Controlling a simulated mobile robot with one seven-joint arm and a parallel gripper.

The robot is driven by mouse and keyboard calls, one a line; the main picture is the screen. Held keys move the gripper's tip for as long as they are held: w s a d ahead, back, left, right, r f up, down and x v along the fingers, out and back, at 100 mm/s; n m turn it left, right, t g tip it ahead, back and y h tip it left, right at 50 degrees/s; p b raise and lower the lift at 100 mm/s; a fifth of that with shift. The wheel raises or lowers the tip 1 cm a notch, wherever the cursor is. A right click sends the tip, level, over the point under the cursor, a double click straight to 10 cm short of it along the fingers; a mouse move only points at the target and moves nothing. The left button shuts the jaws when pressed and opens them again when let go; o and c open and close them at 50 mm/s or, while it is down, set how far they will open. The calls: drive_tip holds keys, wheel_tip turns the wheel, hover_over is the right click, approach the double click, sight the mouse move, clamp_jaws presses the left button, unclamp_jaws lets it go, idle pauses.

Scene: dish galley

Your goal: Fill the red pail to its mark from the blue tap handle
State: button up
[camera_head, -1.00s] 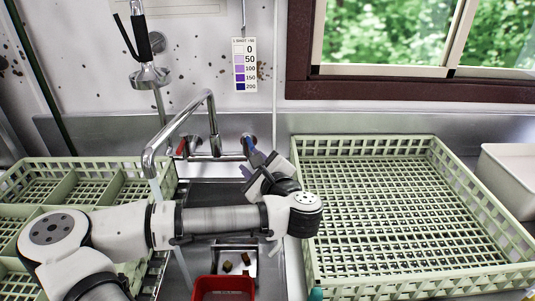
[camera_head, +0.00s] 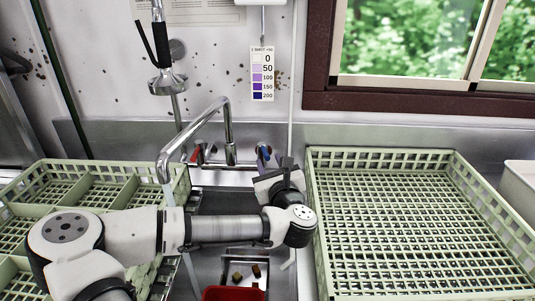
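The blue tap handle (camera_head: 263,151) is on the wall at the right end of the tap. My gripper (camera_head: 272,165) is just below and in front of it, at the end of my arm across the sink. Its fingers are small and partly hidden by the wrist, so I cannot tell whether they are open or touch the handle. The spout (camera_head: 163,162) reaches out to the left, and a pale stream (camera_head: 168,195) seems to fall from its end behind my arm. The red pail (camera_head: 233,294) shows only its top rim at the bottom edge. Its mark and water level are out of sight.
A red tap handle (camera_head: 197,154) is left of the blue one. Pale green racks stand left (camera_head: 120,171) and right (camera_head: 385,156) of the sink. A spray head (camera_head: 167,83) hangs at upper left. A colour chart (camera_head: 262,74) hangs on the wall.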

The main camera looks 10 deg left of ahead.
sight(268, 160)
drive_tip(key=shift+p+x, duration=0.3)
drive_tip(key=shift+x, duration=1.5)
clamp_jaws()
